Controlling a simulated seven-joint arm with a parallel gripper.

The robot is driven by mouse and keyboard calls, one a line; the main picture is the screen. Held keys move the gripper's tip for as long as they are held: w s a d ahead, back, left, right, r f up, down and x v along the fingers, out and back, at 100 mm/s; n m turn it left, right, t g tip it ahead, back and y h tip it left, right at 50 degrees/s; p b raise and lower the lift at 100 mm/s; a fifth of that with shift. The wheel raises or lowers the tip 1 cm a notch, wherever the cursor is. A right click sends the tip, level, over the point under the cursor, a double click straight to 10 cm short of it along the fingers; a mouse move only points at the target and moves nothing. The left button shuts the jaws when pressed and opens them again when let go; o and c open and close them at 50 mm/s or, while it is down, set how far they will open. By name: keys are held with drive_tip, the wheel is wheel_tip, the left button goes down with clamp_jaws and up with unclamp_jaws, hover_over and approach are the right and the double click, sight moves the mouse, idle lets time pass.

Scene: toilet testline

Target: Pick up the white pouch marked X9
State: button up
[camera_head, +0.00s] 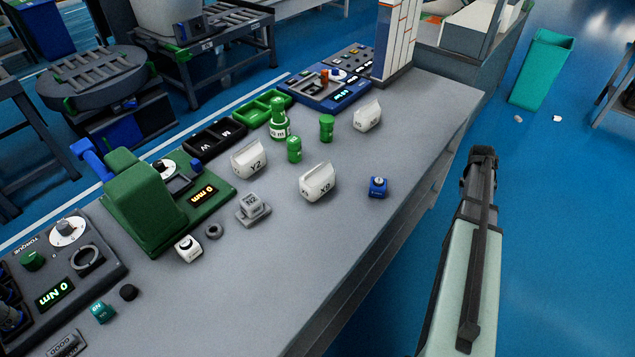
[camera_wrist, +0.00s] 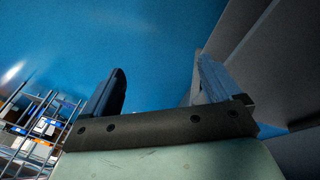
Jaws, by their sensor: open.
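The white pouch with a marking that reads as X9 (camera_head: 316,180) lies on the grey bench top, right of the middle of the bench, in the head view. A similar white pouch marked Y2 (camera_head: 249,158) lies to its upper left. A third white pouch (camera_head: 367,116) with a small, unclear marking lies farther back. My gripper (camera_head: 480,153) is off the bench's right side, well apart from the pouches. In the wrist view my gripper (camera_wrist: 158,75) has its two fingers spread with nothing between them. No pouch shows in the wrist view.
A blue block (camera_head: 377,187) stands right of the X9 pouch, near the bench edge. Green bottles (camera_head: 294,149) stand behind it and a grey block (camera_head: 252,207) to its left. A green press (camera_head: 146,200) stands farther left. The bench (camera_head: 300,260) is bare in front of the pouch.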

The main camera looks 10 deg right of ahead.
drive_tip(key=w+d+r+t+h, duration=0.1)
drive_tip(key=w+d+r+h, duration=0.1)
drive_tip(key=d+r, duration=1.05)
drive_tip(key=w+a+r+m, duration=0.2)
drive_tip(key=w+a+r, duration=0.1)
drive_tip(key=a+r, duration=0.4)
drive_tip(key=w+a+r+y, duration=0.1)
drive_tip(key=w+a, duration=0.1)
drive_tip(key=a, duration=0.5)
drive_tip(key=w+a+r+y, duration=0.1)
drive_tip(key=w+a+r, duration=0.1)
drive_tip(key=a, duration=0.4)
wheel_tip(320, 180, up, 4)
drive_tip(key=m+g+y, duration=0.2)
drive_tip(key=m+y, duration=0.1)
drive_tip(key=y, duration=0.1)
hover_over(321, 172)
drive_tip(key=shift+a+f, duration=0.25)
drive_tip(key=shift+f, duration=0.45)
wheel_tip(321, 172, down, 7)
drive_tip(key=shift+w+f, duration=0.1)
drive_tip(key=shift+d+f, duration=0.2)
drive_tip(key=shift+f, duration=2.5)
drive_tip(key=shift+c, duration=0.3)
